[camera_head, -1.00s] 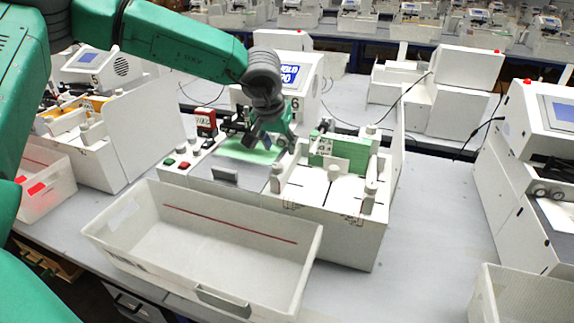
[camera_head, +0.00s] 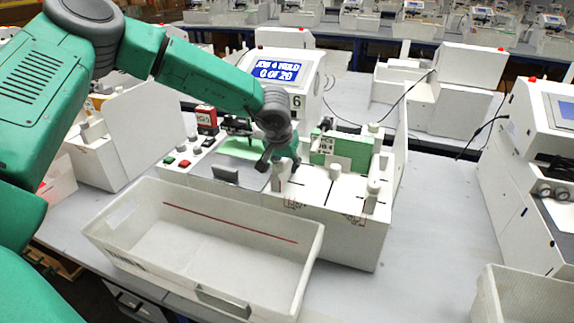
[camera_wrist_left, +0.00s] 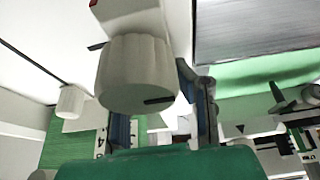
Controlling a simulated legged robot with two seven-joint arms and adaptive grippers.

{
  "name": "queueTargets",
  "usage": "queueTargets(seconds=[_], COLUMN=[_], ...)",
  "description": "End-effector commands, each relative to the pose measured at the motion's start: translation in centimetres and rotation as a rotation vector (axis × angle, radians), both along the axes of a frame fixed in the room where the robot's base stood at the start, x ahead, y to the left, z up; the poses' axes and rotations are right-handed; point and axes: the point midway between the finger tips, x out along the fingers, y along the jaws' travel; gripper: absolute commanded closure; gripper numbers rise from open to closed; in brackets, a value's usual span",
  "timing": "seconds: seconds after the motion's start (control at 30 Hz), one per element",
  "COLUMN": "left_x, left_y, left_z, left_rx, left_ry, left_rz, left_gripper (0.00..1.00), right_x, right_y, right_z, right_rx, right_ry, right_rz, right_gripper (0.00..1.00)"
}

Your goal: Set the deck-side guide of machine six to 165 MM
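Machine six (camera_head: 296,102) bears a 6 beside its screen (camera_head: 279,70), which reads a job 6 hold line and 0 of 20. Its white deck (camera_head: 325,205) has dark slots, small scale marks and pale knobs, one mid-deck (camera_head: 335,171) and one at the right (camera_head: 374,186). The scale value cannot be read. My left gripper (camera_head: 279,166) is open, low over the deck's left edge. In the left wrist view a ribbed pale knob (camera_wrist_left: 137,75) with a dark mark is close to the open fingers (camera_wrist_left: 162,110); contact is unclear. My right gripper is out of view.
A large empty white bin (camera_head: 205,235) stands in front of the machine. Red and green buttons (camera_head: 183,162) are on the panel to the left. A green stack (camera_head: 352,150) stands at the deck's back. Bare table lies to the right.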

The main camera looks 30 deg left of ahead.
Motion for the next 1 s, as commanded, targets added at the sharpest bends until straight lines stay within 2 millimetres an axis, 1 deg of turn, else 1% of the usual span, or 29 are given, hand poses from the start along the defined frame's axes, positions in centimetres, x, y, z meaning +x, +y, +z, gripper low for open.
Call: queueTargets(seconds=[0.13, 0.27, 0.43, 0.53, 0.8, 0.83, 0.87, 0.9, 1.0], left_x=[0.0, 0.0, 0.4, 0.6, 0.6, 0.6, 0.6, 0.6, 0.6], left_y=[0.2, -0.1, -1.4, -2.2, -2.2, -2.2, -2.2, -2.2, -2.2], left_z=[0.0, 0.1, 0.4, 0.3, 0.1, 0.1, 0.1, 0.1, 0.0], left_rx=[0.007, 0.009, 0.009, 0.006, 0.005, 0.005, 0.005, 0.005, 0.004], left_ry=[0.003, 0.003, 0.003, 0.003, 0.001, 0.000, 0.000, 0.000, 0.001], left_rz=[0.004, 0.004, 0.002, 0.002, 0.004, 0.004, 0.004, 0.004, 0.004], left_gripper=[1.00, 1.00, 1.00, 1.00, 1.00, 0.75, 0.65, 0.58, 0.58], right_x=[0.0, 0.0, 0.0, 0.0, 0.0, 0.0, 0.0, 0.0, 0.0], right_y=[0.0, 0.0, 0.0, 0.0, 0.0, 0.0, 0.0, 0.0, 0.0], right_z=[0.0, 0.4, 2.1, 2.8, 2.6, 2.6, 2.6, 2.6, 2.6], right_rx=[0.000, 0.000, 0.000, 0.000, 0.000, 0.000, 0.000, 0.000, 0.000], right_ry=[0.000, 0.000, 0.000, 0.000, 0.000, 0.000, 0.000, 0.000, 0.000], right_rz=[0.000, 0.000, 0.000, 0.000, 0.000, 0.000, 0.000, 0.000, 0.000], right_gripper=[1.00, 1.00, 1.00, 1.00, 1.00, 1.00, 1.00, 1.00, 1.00])
